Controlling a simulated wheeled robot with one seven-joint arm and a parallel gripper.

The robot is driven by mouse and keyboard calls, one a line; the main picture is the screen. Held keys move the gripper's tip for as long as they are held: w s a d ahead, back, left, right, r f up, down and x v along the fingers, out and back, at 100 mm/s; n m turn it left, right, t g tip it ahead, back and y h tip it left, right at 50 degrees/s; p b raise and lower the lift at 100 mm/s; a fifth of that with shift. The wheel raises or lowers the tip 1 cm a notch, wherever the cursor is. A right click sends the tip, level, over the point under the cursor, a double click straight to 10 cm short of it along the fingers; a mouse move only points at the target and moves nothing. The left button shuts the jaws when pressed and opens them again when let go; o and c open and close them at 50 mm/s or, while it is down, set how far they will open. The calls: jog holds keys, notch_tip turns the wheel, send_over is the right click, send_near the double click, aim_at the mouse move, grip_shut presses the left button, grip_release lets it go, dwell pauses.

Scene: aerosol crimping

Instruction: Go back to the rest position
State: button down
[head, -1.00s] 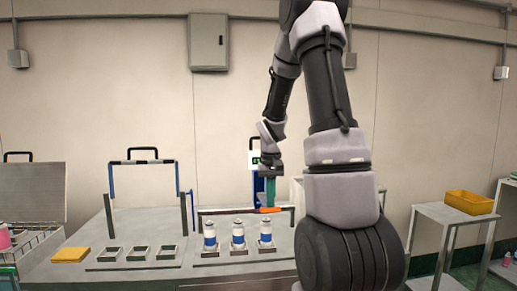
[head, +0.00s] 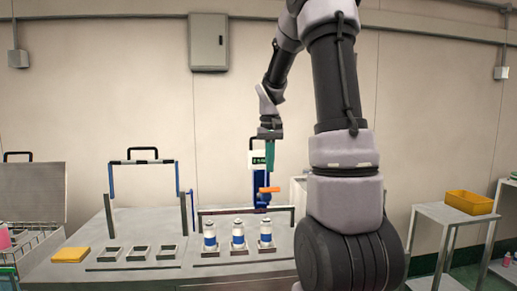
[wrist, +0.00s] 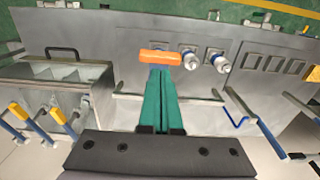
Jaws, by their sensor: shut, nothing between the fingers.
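My gripper (head: 271,170) has green fingers, pressed together and empty, pointing down above the back of the bench. The fingers also show in the wrist view (wrist: 164,76). An orange bar (head: 268,190) lies just below the fingertips in the head view, with a small gap between. The orange bar shows at the fingertips in the wrist view (wrist: 160,58). My arm hides part of the bench's right side.
Several white-and-blue cans (head: 238,237) stand in holders at the front of the grey bench (head: 226,272). Empty square holders (head: 138,253) and a yellow block (head: 70,255) are to the left. A table with a yellow bin (head: 468,202) stands right.

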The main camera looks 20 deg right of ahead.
dwell(0.3)
jog(key=s+a+r+t+y, duration=0.1)
jog(key=s+a+r+t, duration=0.2)
jog(key=s, duration=0.7)
jog(key=s+a+r+m+t+y, duration=0.1)
jog(key=s+a+r+t, duration=0.3)
jog(key=s+a+r, duration=0.3)
jog(key=s+a, duration=0.2)
jog(key=a, duration=0.1)
jog(key=shift+s+a, duration=0.2)
jog(key=shift+s, duration=0.15)
jog(key=shift+d+r, duration=0.1)
jog(key=shift+d, duration=0.05)
